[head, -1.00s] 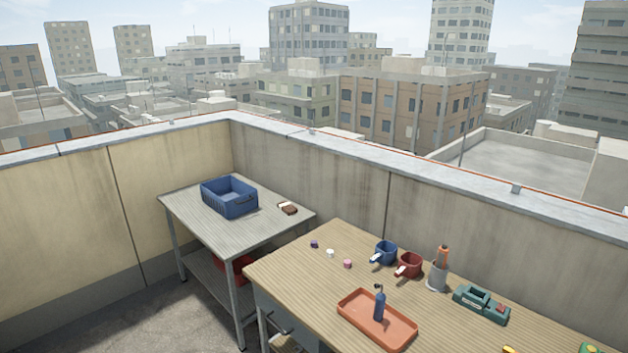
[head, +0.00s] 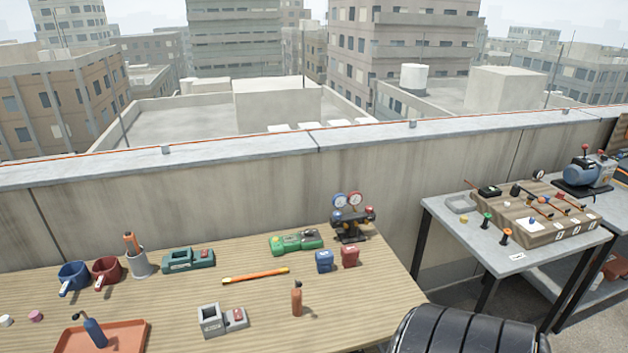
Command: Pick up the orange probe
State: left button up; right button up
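A small upright piece with an orange top and dark lower part (head: 506,236) stands at the near left of the grey table on the right, beside a similar green-topped one (head: 487,221). It looks like the orange probe, but it is small and I cannot be sure. Other orange items are on the wooden bench: a thin orange stick with yellow ends (head: 255,276), an orange-handled tool in a grey cup (head: 131,242) and an orange-brown bottle (head: 297,299). Neither of my grippers is in view.
The grey table (head: 468,225) holds a wooden board (head: 545,236) with several fittings. A blue pump (head: 583,172) stands behind it. A gauge set (head: 350,218) stands on the bench's back edge. A black ribbed shape at the bottom edge is unclear. A low wall runs behind.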

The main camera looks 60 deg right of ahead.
aim_at(296, 301)
jog(key=z, duration=1.6)
